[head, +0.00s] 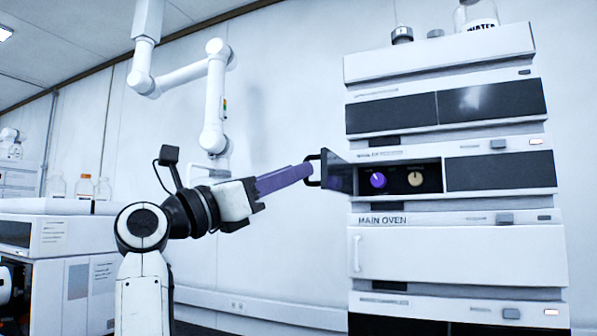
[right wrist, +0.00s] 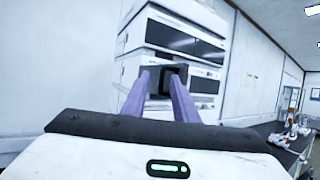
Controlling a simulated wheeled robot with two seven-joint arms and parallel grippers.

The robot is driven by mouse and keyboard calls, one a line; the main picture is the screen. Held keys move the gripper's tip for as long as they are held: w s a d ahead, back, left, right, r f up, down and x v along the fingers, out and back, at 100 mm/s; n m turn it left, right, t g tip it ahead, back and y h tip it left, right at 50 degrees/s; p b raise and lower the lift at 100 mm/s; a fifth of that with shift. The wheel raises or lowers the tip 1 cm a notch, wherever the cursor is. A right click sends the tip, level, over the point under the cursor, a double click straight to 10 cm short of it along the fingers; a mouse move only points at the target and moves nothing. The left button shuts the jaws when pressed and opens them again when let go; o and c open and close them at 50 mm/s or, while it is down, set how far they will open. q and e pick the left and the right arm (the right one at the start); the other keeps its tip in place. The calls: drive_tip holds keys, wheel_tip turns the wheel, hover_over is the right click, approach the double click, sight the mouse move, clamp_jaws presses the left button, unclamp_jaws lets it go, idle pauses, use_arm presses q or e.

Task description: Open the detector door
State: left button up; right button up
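The detector door (head: 341,175) is a dark panel on the left of a module in the tall stack. It stands swung outward to the left, uncovering a bay with a purple knob (head: 378,180) and a tan knob (head: 415,179). Its dark loop handle (head: 313,169) sticks out to the left. My right gripper (head: 308,171), with purple fingers, reaches the handle. In the right wrist view the fingers (right wrist: 160,78) stay apart, with the dark handle (right wrist: 178,70) at their tips; the exact contact is hard to see. My left gripper is not in view.
Below the bay is the white main oven (head: 460,258). Glassware, including a water bottle (head: 476,16), stands on top of the stack. Another white instrument (head: 62,250) stands at the left. The wall space between is open.

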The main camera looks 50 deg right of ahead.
drive_tip(key=b+v, duration=0.1)
drive_tip(key=v, duration=0.7)
drive_tip(key=shift+a+r, duration=0.3)
drive_tip(key=shift+a, duration=0.1)
drive_tip(key=shift+s, duration=0.15)
